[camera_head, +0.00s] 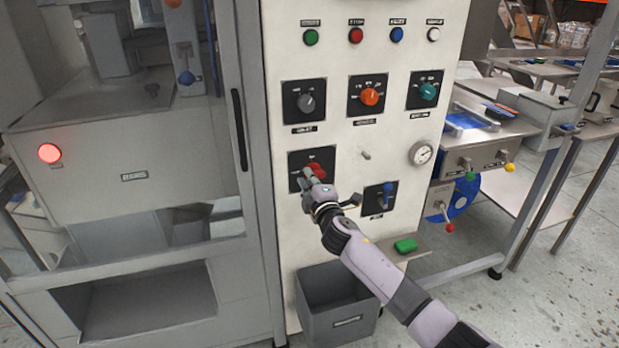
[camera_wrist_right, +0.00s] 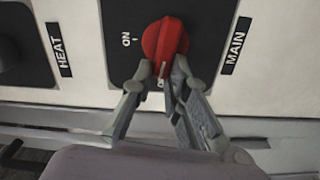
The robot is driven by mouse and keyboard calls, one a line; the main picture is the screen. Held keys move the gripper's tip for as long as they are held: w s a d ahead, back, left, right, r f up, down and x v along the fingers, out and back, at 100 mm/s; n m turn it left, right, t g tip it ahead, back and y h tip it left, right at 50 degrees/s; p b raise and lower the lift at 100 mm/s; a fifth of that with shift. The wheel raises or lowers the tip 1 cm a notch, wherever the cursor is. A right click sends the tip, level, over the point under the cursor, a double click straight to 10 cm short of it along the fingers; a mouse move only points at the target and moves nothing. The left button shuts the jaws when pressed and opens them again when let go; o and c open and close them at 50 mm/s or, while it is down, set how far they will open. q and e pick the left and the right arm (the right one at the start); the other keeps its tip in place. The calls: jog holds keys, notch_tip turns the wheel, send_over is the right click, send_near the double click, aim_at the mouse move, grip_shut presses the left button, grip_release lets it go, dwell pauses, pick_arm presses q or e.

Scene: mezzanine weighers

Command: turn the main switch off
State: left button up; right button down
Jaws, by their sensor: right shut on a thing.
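The main switch is a red rotary knob (camera_head: 318,169) on a black plate, low on the left of the white panel. In the right wrist view the red knob (camera_wrist_right: 166,38) sits between an "ON" mark and a "MAIN" label (camera_wrist_right: 235,46). My right gripper (camera_head: 306,177) is at the knob in the head view. In the right wrist view its two fingers (camera_wrist_right: 163,78) are closed around the near end of the knob's handle, which is partly hidden by them. My left gripper is not in view.
A blue switch (camera_head: 387,194) and a small lever (camera_head: 366,155) are close by on the right. A grey bin (camera_head: 338,318) and a shelf with a green block (camera_head: 405,245) are below.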

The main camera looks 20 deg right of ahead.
jog(key=shift+f+n, duration=0.2)
jog(key=shift+n, duration=0.6)
jog(key=c, duration=1.6)
grip_release()
jog(key=shift+o, duration=0.2)
jog(key=s, duration=1.2)
jog(key=shift+d, duration=0.2)
